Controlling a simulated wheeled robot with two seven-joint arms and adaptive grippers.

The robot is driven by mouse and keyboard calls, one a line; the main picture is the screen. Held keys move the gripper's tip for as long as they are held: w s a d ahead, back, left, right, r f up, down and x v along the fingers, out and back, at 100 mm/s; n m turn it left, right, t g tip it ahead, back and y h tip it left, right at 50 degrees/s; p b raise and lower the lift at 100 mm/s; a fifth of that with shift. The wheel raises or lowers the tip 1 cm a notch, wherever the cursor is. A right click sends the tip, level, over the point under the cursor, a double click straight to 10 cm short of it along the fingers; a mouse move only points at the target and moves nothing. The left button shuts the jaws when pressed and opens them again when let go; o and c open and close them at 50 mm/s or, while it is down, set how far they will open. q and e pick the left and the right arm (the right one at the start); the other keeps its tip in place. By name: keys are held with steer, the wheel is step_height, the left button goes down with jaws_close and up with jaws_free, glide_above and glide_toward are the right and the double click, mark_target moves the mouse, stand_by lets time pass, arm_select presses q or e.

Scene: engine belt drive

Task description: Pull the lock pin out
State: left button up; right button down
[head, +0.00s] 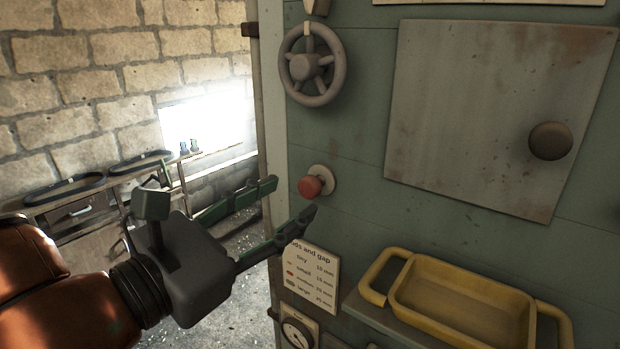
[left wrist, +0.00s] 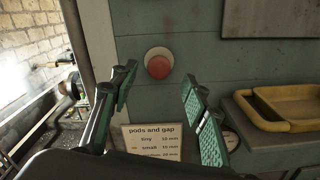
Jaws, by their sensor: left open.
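A red round knob (head: 310,187) on a pale round base sticks out of the green panel; it looks like the lock pin. In the left wrist view the red knob (left wrist: 159,67) shows above and between the fingertips, near the middle top. My left gripper (head: 294,198) is open and empty, its green-padded fingers spread and pointing at the panel just short of the knob. The left wrist view shows the gripper (left wrist: 158,82) with a clear gap between its fingers, neither one visibly touching the knob. My right gripper is not in view.
A grey handwheel (head: 313,65) is above the knob. A hatch with a dark round knob (head: 550,141) is to the right. A printed "pods and gap" card (head: 311,275), a gauge (head: 297,334) and a yellow tray (head: 470,270) are below. Shelves with belts (head: 68,190) stand at left.

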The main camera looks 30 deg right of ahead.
mark_target(306, 188)
arm_select(q)
steer(key=p+x, duration=0.2)
steer(key=x, duration=0.4)
steer(key=shift+d+r+p, duration=0.1)
steer(key=shift+d+p, duration=0.05)
steer(key=shift+p, duration=0.15)
steer(key=shift+w+d, duration=0.1)
steer(key=shift+d, duration=0.05)
steer(key=shift+w, duration=0.1)
steer(key=shift+c, duration=0.4)
steer(key=c, duration=0.6)
jaws_close()
